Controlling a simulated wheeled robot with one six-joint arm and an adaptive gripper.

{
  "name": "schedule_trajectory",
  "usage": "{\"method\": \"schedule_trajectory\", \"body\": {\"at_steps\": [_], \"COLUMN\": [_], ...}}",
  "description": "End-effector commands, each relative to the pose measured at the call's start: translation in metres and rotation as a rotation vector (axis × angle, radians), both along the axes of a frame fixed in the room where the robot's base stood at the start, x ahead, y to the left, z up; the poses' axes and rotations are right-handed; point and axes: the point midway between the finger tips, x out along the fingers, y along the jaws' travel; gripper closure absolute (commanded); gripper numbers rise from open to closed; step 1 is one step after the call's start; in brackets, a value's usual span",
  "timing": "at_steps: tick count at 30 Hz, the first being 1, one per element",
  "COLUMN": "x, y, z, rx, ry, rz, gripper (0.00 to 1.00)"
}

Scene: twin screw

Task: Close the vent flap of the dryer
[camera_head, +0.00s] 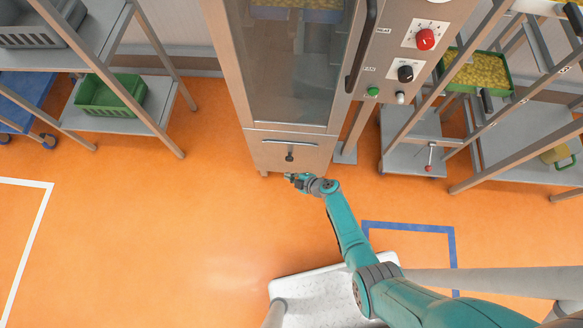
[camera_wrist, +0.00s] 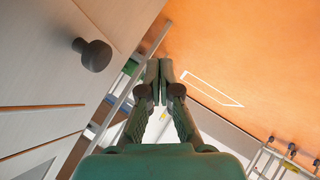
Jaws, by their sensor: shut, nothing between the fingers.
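The dryer (camera_head: 237,75) is a tall steel cabinet with a glass door at the top centre of the head view. Its lower front panel (camera_head: 268,153) carries a dark knob (camera_head: 290,157) beneath a thin slot (camera_head: 290,142). I take this knobbed panel for the vent flap; how far it stands open I cannot tell. The knob also shows large at the upper left of the wrist view (camera_wrist: 95,55). My gripper (camera_head: 288,177) is shut and empty, just in front of and below the knob, apart from it. In the wrist view its fingertips (camera_wrist: 160,68) meet, right of the knob.
A control panel with a red knob (camera_head: 425,39) and a green button (camera_head: 373,91) is right of the door. A shelf with a green crate (camera_head: 88,98) stands left; racks with a green tray (camera_head: 483,72) stand right. Orange floor (camera_head: 170,220) is clear before the dryer.

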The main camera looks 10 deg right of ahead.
Motion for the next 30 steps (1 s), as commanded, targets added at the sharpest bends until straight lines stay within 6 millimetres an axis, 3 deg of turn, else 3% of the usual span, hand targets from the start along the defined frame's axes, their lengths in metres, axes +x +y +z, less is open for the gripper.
{"method": "schedule_trajectory", "body": {"at_steps": [7,15,30], "x": [-0.049,-0.082,-0.09], "y": [-0.023,-0.039,-0.042], "z": [-0.002,-0.002,-0.002], "rx": [0.0,0.0,0.0], "ry": [0.001,0.0,-0.001], "rz": [-0.004,-0.003,-0.001], "gripper": [1.0,1.0,1.0]}}
